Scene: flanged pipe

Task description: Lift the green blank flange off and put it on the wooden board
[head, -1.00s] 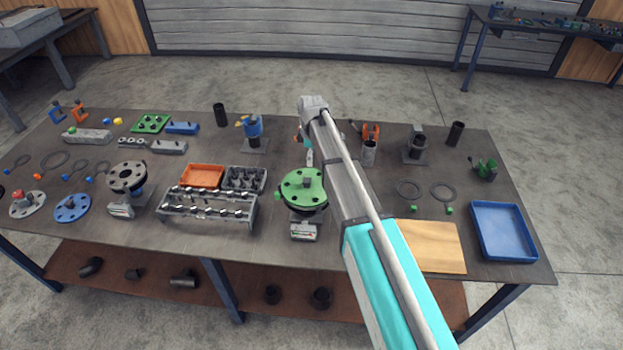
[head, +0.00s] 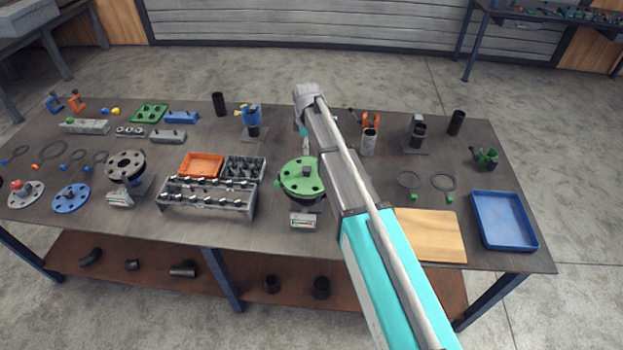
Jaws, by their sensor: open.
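The green blank flange (head: 300,178) is a round disc with a small central knob and several holes. It sits flat on top of a dark flanged pipe near the table's middle. My arm reaches over the table from the lower right, and its wrist covers the flange's right edge. My gripper (head: 306,150) is only partly visible, pointing down just behind the flange; its fingertips are mostly hidden. It looks open, with nothing seen in it. The wooden board (head: 438,236) lies bare at the table's front right, its left edge behind my arm.
A blue tray (head: 503,222) is right of the board. A grey rack of bolts (head: 208,196) and an orange bin (head: 201,164) stand left of the flange. A small level-like block (head: 304,221) is in front of it.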

